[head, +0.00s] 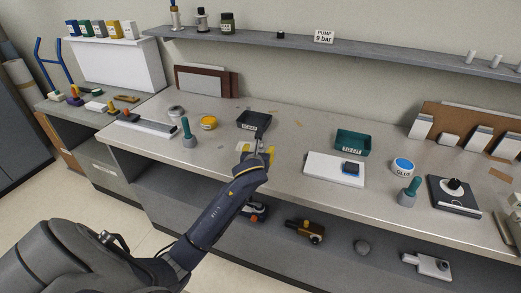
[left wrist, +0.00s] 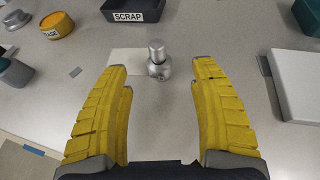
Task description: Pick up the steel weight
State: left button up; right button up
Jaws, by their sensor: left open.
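The steel weight (left wrist: 158,68) is a small silver piece with a rounded body and a cylindrical knob on top. In the left wrist view it stands upright on the grey bench, beside or on the edge of a pale flat card (left wrist: 125,63). My left gripper (left wrist: 160,75), with yellow padded fingers, is open; the weight is centred ahead between its fingertips, with no contact visible. In the head view my left gripper (head: 257,155) is over the bench in front of the dark SCRAP tray (head: 253,121), and I cannot make out the weight clearly there. My right gripper is not in view.
The SCRAP tray (left wrist: 135,16) is just behind the weight. A yellow tin (head: 208,123) and a teal-handled tool (head: 188,135) stand to the left. A white board (head: 325,170) and a green tray (head: 352,143) are to the right. The bench around the weight is mostly clear.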

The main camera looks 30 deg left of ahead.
aim_at(260, 148)
pick_arm(q)
jog(key=shift+x, duration=3.45)
jog(key=shift+s, duration=0.1)
jog(key=shift+c, duration=0.3)
grip_shut()
